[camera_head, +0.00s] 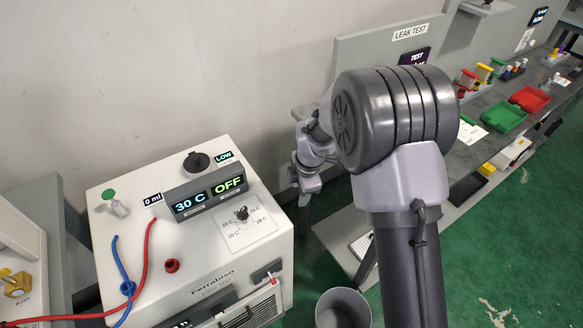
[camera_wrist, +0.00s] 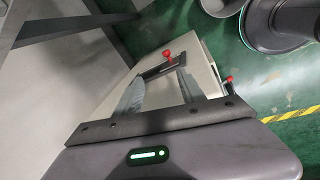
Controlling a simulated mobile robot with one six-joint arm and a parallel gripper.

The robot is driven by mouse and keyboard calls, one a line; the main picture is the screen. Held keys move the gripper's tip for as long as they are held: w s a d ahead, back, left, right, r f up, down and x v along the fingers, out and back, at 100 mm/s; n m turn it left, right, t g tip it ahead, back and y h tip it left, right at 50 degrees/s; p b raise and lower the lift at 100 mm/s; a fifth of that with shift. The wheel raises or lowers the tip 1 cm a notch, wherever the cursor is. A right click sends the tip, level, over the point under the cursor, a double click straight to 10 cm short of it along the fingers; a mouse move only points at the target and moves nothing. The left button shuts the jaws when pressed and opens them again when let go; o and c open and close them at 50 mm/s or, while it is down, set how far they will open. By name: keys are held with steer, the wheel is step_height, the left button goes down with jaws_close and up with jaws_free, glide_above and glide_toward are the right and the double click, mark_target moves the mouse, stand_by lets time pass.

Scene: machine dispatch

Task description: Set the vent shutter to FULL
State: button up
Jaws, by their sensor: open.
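The white machine (camera_head: 110,262) stands at the lower left in the head view. A slatted vent (camera_head: 262,313) shows low on its front, cut by the picture's bottom edge. A small red-tipped part (camera_head: 272,281) sits at the vent's top; no FULL mark can be read. In the wrist view my gripper (camera_wrist: 159,82) is open and empty, beside a pale machine side. A red knob (camera_wrist: 168,57) on a dark bar shows just beyond the fingertips, and a second red knob (camera_wrist: 229,79) lies right of them. I cannot tell which is the shutter's. The head view does not show my fingers clearly.
On the machine's top are a display (camera_head: 208,196) reading 30 C and OFF, a dial (camera_head: 242,213), and red and blue hoses (camera_head: 123,270). A grey bin (camera_head: 343,308) stands on the floor to its right. A bench (camera_head: 478,150) with trays runs along the right.

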steer(key=w+a+f+n+b, duration=0.1)
steer(key=f+b, duration=0.1)
steer(key=f, duration=0.6)
steer(key=a+f+n+b, duration=0.1)
steer(key=f+b, duration=0.1)
steer(key=f, duration=0.6)
steer(key=w+a+f+n+b, duration=0.1)
steer(key=f+b, duration=0.1)
steer(key=f, duration=0.7)
steer(key=shift+w+a+f+n+g, duration=0.1)
steer(key=shift+w+a+n+g, duration=0.05)
steer(key=shift+w+n+g, duration=0.2)
jaws_close()
